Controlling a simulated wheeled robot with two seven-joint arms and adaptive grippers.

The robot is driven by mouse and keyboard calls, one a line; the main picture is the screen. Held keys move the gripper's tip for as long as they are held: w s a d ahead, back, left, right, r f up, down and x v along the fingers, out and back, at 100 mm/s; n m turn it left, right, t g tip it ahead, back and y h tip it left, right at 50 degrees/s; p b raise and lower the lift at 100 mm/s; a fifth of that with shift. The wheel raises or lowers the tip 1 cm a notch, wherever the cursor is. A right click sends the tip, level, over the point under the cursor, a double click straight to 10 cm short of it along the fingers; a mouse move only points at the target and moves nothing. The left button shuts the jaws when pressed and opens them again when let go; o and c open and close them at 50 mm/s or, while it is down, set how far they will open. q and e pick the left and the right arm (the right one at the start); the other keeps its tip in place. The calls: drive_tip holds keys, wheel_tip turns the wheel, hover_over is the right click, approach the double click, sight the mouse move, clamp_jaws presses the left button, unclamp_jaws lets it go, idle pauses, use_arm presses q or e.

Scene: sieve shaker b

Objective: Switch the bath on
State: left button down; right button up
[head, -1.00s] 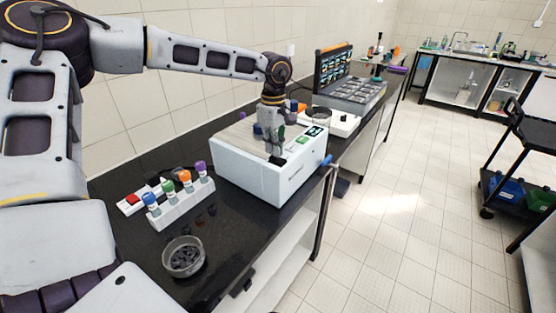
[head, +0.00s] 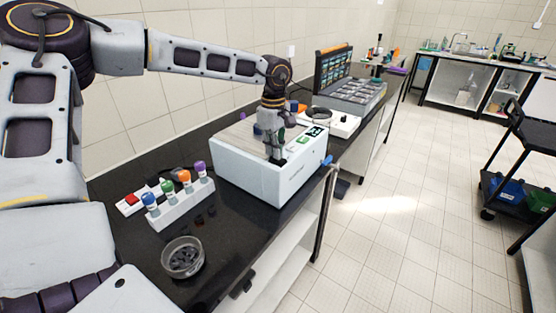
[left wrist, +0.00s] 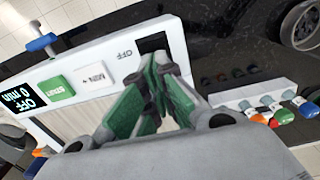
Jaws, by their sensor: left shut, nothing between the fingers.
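The bath (head: 275,175) is a white box with a grey top, standing on the black bench. In the left wrist view its panel (left wrist: 115,65) has a dark display (left wrist: 18,97) reading OFF and 0 min, a green START button (left wrist: 60,87), a white MIN+ button (left wrist: 97,77) and a black switch (left wrist: 152,44) beside the word OFF. My left gripper (head: 277,159) is shut and empty, pointing down at the panel. In the left wrist view its green-padded fingertips (left wrist: 160,62) are right by the switch and partly cover it; I cannot tell whether they touch.
A white rack (head: 182,208) with several coloured-cap tubes stands in front of the bath, near a glass dish (head: 182,257) of dark pieces. A white device (head: 330,122) stands beyond the bath.

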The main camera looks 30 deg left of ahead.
use_arm(q)
drive_tip(key=shift+f, duration=0.2)
use_arm(e)
drive_tip(key=shift+d+f, duration=0.15)
drive_tip(key=shift+d, duration=0.05)
use_arm(q)
drive_tip(key=shift+r, duration=0.1)
drive_tip(key=shift+r+p, duration=1.75)
drive_tip(key=shift+r, duration=1.7)
use_arm(e)
drive_tip(key=shift+a+r, duration=0.15)
drive_tip(key=shift+r, duration=1.7)
use_arm(q)
drive_tip(key=shift+r, duration=0.1)
use_arm(e)
drive_tip(key=shift+r, duration=0.1)
use_arm(q)
wheel_tip(320, 180, up, 9)
drive_tip(key=p, duration=0.9)
use_arm(e)
drive_tip(key=s+a+r, duration=0.1)
drive_tip(key=a+r, duration=0.2)
drive_tip(key=r, duration=0.6)
drive_tip(key=shift+s+a, duration=0.25)
drive_tip(key=shift+a, duration=0.15)
